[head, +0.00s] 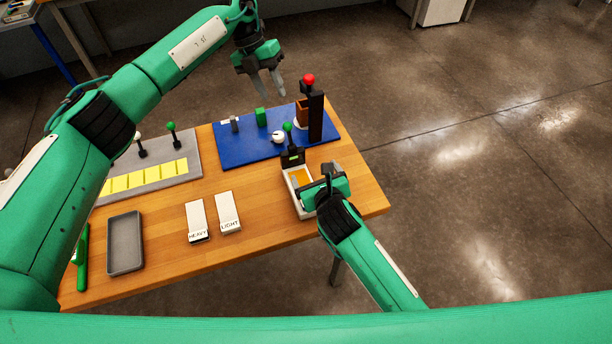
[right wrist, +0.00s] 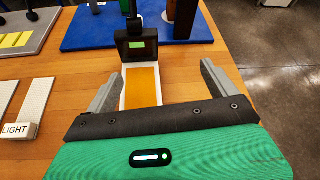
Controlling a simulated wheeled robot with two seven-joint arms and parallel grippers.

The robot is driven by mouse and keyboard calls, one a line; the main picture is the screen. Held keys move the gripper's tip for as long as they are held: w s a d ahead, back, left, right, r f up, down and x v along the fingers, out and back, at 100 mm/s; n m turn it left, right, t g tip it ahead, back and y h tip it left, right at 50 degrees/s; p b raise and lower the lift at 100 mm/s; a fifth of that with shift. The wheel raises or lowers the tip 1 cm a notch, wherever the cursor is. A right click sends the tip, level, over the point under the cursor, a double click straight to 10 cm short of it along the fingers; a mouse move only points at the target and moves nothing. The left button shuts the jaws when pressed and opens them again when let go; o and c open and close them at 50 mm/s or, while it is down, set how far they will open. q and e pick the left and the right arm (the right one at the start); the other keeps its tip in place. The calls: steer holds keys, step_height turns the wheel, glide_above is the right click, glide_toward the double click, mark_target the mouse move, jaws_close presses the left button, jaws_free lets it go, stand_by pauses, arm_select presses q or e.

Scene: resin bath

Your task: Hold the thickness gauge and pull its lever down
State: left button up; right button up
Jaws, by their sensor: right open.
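The thickness gauge has a white base (head: 291,181) with an orange strip and a black head (head: 292,157) with a small green display. A black lever with a green knob (head: 288,127) rises from it, upright. In the right wrist view the head (right wrist: 135,45) and orange strip (right wrist: 142,86) lie straight ahead. My right gripper (right wrist: 161,88) is open, one finger on each side of the gauge base; whether they touch it I cannot tell. In the head view its fingers are mostly hidden. My left gripper (head: 269,93) is open and empty, above the blue board's back edge.
A blue board (head: 240,152) behind the gauge carries a red-knobbed stand (head: 316,116) and small parts. A grey board (head: 189,157) with yellow pads is at left. Two white blocks, HEAVY (head: 196,220) and LIGHT (head: 228,212), and a grey tray (head: 124,243) lie in front.

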mark_target(294, 158)
steer(key=shift+s+a+r+m+y, duration=0.25)
steer(key=shift+s+a+r+y, duration=0.05)
steer(key=shift+a, duration=0.3)
steer(key=shift+s+a+r+m+y, duration=0.25)
steer(key=shift+s+a+y, duration=0.05)
steer(key=shift+a, duration=0.3)
steer(key=shift+w+a, duration=0.1)
steer(key=shift+a, duration=0.1)
steer(key=x, duration=1.3)
steer(key=shift+a+f, duration=0.1)
steer(key=shift+f, duration=0.15)
steer(key=c, duration=1.3)
